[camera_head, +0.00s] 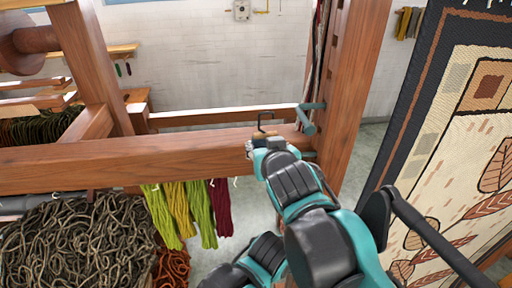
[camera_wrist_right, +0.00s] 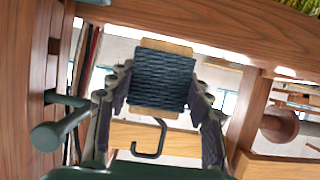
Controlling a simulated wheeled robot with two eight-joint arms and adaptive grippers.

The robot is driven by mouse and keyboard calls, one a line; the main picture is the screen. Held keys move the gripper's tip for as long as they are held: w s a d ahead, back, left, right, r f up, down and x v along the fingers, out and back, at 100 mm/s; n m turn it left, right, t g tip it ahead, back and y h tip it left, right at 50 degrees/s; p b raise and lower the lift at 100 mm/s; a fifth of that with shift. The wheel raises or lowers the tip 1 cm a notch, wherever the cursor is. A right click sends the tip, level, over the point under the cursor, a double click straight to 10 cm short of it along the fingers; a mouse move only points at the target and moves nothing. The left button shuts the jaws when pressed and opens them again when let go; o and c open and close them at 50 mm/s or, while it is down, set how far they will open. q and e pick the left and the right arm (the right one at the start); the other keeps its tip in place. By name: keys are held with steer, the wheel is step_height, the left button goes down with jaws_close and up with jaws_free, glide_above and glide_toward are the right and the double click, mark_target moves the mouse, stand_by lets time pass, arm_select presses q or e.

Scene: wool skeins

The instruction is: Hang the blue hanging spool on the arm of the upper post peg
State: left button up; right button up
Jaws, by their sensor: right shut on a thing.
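The blue hanging spool (camera_wrist_right: 165,78) has dark blue winding, wooden ends and a dark hook (camera_wrist_right: 150,140). My right gripper (camera_wrist_right: 160,85) is shut on its wound middle. In the head view the right gripper (camera_head: 256,150) is at the long beam, hiding most of the spool; the hook (camera_head: 265,118) sticks up above it. The upper post peg (camera_head: 311,116) is on the wooden post, right of the hook and apart from it. It shows at the left of the right wrist view (camera_wrist_right: 58,128), which looks upside down. My left gripper is out of view.
The long wooden beam (camera_head: 120,160) crosses beside my right gripper. The post (camera_head: 352,90) rises to the right, with a lower peg (camera_head: 309,154). Skeins (camera_head: 180,210) hang below the beam; a patterned rug (camera_head: 450,150) hangs at right. Air above the beam, left of the hook, is clear.

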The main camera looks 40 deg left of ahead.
steer(key=shift+w+d, duration=1.7)
steer(key=shift+w, duration=0.2)
steer(key=shift+w+d, duration=1.25)
steer(key=shift+w, duration=0.25)
steer(key=shift+f+b, duration=0.55)
steer(key=o, duration=1.3)
steer(key=shift+c, duration=0.2)
steer(key=shift+d, duration=0.1)
